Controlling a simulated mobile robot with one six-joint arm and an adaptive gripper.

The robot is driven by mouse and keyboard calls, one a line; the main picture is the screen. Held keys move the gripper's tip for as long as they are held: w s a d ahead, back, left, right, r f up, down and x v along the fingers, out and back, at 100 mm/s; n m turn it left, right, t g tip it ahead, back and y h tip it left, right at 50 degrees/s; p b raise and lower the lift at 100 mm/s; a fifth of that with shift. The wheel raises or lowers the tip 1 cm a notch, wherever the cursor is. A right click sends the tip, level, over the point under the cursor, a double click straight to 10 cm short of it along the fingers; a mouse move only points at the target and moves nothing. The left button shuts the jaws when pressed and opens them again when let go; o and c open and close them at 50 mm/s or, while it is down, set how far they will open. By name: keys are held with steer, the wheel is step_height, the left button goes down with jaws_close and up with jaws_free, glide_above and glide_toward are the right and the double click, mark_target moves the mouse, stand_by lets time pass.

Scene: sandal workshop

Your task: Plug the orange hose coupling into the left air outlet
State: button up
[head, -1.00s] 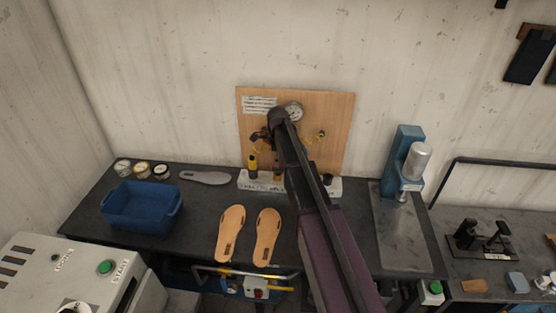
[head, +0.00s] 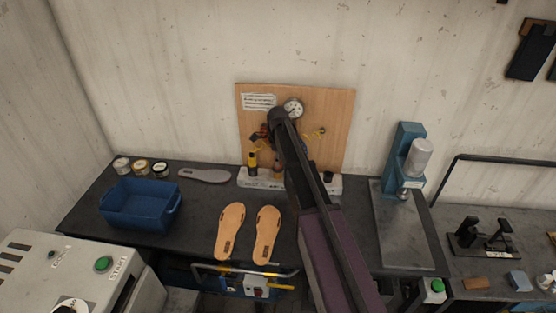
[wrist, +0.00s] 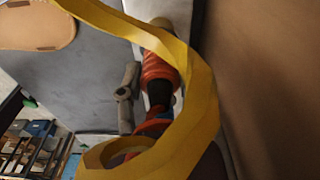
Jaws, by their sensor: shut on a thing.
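The wooden air panel (head: 338,108) stands upright against the wall at the back of the bench, with a round gauge (head: 293,108) at its top. My arm crosses in front of the panel, so the left air outlet cannot be made out. In the wrist view, an orange-red coupling (wrist: 157,72) lies beyond a broad yellow hose loop (wrist: 203,100) that curves close to the camera. My gripper (wrist: 158,106) shows only as dark parts around the coupling and is shut on it. Whether the coupling touches an outlet is hidden.
A white rack (head: 262,182) with bottles stands below the panel. Two tan soles (head: 230,230) lie in front, near a blue bin (head: 140,205), several small jars and a grey insole (head: 205,175). A blue press (head: 408,150) stands to the right. Bare bench lies around the soles.

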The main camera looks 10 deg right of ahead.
steer(key=o, duration=1)
steer(key=shift+o, duration=0.2)
steer(key=shift+r+p, duration=5)
steer(key=shift+p, duration=0.05)
steer(key=s+f+n+b, duration=0.4)
steer(key=s+n, duration=0.6)
steer(key=s, duration=0.4)
steer(key=s+f+n+b, duration=0.3)
steer(key=s+n, duration=0.8)
steer(key=s, duration=0.4)
steer(key=shift+f+n+b, duration=0.3)
steer(key=shift+f+b, duration=0.1)
